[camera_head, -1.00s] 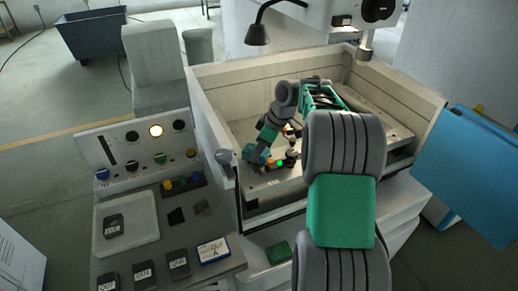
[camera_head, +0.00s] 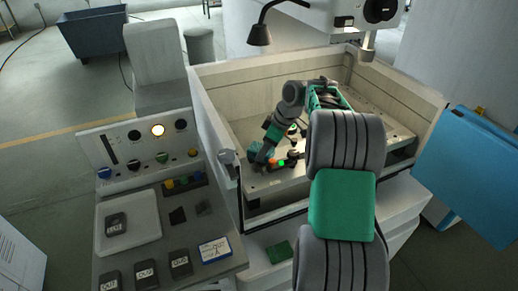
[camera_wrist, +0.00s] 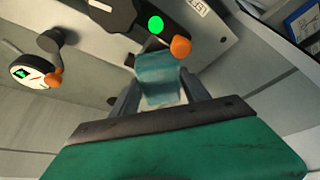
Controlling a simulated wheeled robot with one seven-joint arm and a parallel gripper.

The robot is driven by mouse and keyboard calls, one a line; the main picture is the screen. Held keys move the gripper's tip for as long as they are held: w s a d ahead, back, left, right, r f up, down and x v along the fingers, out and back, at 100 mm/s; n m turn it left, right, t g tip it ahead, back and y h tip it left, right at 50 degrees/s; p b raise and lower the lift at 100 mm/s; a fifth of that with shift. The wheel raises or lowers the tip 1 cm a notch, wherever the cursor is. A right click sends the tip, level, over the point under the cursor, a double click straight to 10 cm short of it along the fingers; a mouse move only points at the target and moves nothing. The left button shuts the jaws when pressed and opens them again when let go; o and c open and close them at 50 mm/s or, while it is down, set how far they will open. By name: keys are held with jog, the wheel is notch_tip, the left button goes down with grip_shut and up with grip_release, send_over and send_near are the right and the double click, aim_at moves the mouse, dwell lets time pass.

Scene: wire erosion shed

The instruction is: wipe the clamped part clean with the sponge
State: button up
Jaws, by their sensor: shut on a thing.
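My gripper (camera_wrist: 155,100) is shut on a teal-blue block that looks like the sponge (camera_wrist: 158,76). In the head view my gripper (camera_head: 258,158) is low in the machine's tub, at the near left of its bed, with the sponge (camera_head: 254,149) showing beside it. A dark clamp (camera_wrist: 118,14) with an orange knob (camera_wrist: 180,46) and a bright green dot lies just beyond the sponge in the wrist view. The clamped part itself is hard to make out; I cannot tell whether the sponge touches it.
A round gauge (camera_wrist: 35,75) with an orange knob is left in the wrist view. Tub walls (camera_head: 212,125) rise around the bed (camera_head: 275,187). A control desk with a pale tray (camera_head: 145,205) stands left; a blue panel (camera_head: 470,175) hangs right. A lamp (camera_head: 259,36) is above.

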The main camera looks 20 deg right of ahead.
aim_at(273, 148)
jog(key=d, duration=0.3)
jog(key=shift+s+d, duration=0.1)
jog(key=shift+s, duration=0.25)
jog(key=shift+f, duration=0.15)
jog(key=shift+w+a+b, duration=0.15)
jog(key=shift+a+b, duration=0.15)
jog(key=shift+a, duration=0.45)
jog(key=shift+a+f+b, duration=0.25)
jog(key=shift+a+b, duration=0.1)
jog(key=shift+a, duration=0.55)
jog(key=shift+a+f+b, duration=0.25)
jog(key=shift+a+b, duration=0.1)
jog(key=shift+a, duration=0.55)
grip_shut()
jog(key=shift+r+p, duration=0.45)
jog(key=shift+r, duration=0.05)
jog(key=r+p, duration=0.4)
jog(key=r, duration=0.1)
jog(key=shift+d+r, duration=0.2)
jog(key=shift+r, duration=0.15)
jog(key=shift+a, duration=0.1)
jog(key=shift+r, duration=0.1)
